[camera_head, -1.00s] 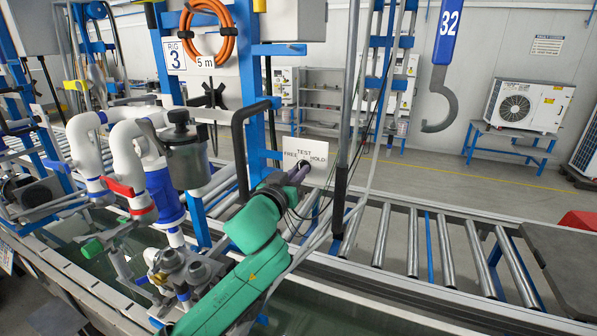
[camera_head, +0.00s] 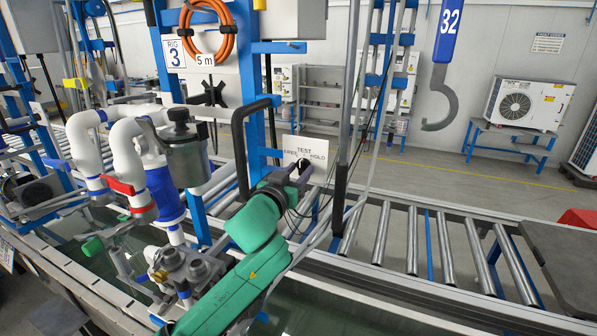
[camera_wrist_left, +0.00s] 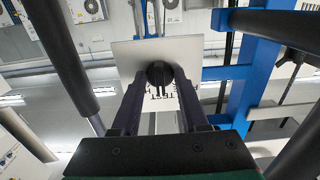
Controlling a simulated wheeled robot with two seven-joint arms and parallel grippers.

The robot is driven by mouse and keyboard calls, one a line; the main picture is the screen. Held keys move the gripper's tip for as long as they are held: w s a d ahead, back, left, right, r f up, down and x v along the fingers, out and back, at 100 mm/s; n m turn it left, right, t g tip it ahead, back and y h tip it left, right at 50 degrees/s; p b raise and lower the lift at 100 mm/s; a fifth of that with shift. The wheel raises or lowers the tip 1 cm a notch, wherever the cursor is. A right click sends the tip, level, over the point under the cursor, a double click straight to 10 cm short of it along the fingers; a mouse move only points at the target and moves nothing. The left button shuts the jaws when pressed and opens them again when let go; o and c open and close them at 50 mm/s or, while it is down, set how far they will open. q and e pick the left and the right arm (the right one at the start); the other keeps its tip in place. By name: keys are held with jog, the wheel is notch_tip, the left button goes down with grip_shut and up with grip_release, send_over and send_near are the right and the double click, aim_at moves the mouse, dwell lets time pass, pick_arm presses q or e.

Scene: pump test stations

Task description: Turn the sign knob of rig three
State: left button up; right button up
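The white sign (camera_head: 316,150) of rig three reads TEST, FREE and HOLD and stands upright beside the blue frame. Its black knob (camera_head: 303,164) is partly hidden by my left gripper (camera_head: 295,174) in the head view. In the left wrist view the sign (camera_wrist_left: 135,53) appears upside down and the round dark knob (camera_wrist_left: 159,72) lies at the tips of my left gripper (camera_wrist_left: 160,84). The two fingers are apart, one on each side of the knob, with small gaps showing. The knob's pointing direction is hard to read. My right gripper is out of view.
A rig 3 label (camera_head: 174,53) and an orange hose coil (camera_head: 207,30) hang above. A dark bent handle (camera_head: 240,140) stands left of the sign, a grey upright pole (camera_head: 345,130) right of it. White pipes (camera_head: 128,150) fill the left. A roller conveyor (camera_head: 412,240) runs behind.

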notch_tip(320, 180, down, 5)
jog(key=b, duration=0.5)
pick_arm(q)
jog(key=v, duration=1.4)
jog(key=shift+s, duration=0.3)
jog(key=shift+a, duration=0.15)
jog(key=shift+f, duration=0.1)
